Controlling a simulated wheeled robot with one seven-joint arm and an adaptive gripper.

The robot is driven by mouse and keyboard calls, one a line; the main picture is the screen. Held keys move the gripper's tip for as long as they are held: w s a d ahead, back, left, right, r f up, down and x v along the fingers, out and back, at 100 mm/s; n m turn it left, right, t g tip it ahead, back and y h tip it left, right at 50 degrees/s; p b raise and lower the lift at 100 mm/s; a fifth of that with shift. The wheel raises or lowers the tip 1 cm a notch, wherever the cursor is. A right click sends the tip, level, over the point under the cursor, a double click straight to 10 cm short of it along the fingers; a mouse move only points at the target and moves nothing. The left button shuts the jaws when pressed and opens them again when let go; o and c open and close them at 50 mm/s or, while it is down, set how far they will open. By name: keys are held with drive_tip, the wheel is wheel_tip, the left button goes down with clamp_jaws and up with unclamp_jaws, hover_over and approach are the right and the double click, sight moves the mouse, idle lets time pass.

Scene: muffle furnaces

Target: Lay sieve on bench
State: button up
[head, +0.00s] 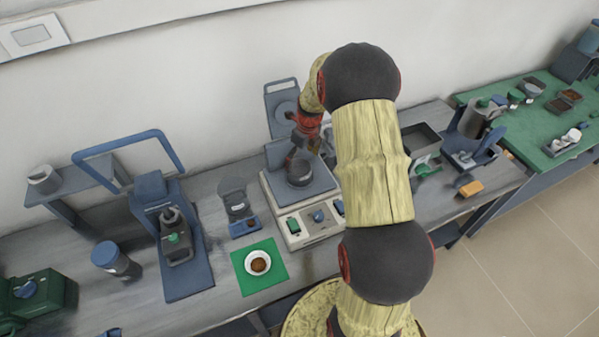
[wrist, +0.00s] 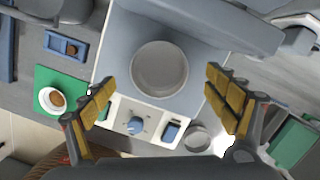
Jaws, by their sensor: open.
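The sieve (head: 299,174) looks like a dark grey round pan. It sits on the flat top plate of a white and grey machine on the bench (head: 215,275). In the wrist view the sieve (wrist: 159,70) shows from above as a grey disc with a raised rim. My gripper (wrist: 160,78) is open and empty, with one yellow-padded finger on each side of the sieve in that view and a gap to its rim on both sides. In the head view my gripper (head: 302,148) is small and partly hidden, just above the sieve.
The machine's front panel (head: 318,217) has a blue knob and buttons. Left of it lies a green mat (head: 248,278) with a white dish (head: 258,262). A blue-grey press (head: 172,235) stands further left.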

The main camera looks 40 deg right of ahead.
sight(299, 171)
drive_tip(key=f, duration=0.5)
drive_tip(key=shift+w+f, duration=0.1)
drive_tip(key=shift+w, duration=0.25)
drive_tip(key=shift+a, duration=0.1)
drive_tip(key=c, duration=0.4)
drive_tip(key=c, duration=1)
drive_tip(key=shift+r, duration=0.35)
wheel_tip(299, 171, up, 3)
drive_tip(key=shift+s+r, duration=0.1)
drive_tip(key=shift+s, duration=0.05)
drive_tip(key=s+d+r, duration=0.2)
drive_tip(key=s+r, duration=0.2)
drive_tip(key=s, duration=0.2)
drive_tip(key=s+d+r, duration=0.2)
drive_tip(key=s+r, duration=0.3)
drive_tip(key=s, duration=0.2)
drive_tip(key=shift+d, duration=0.25)
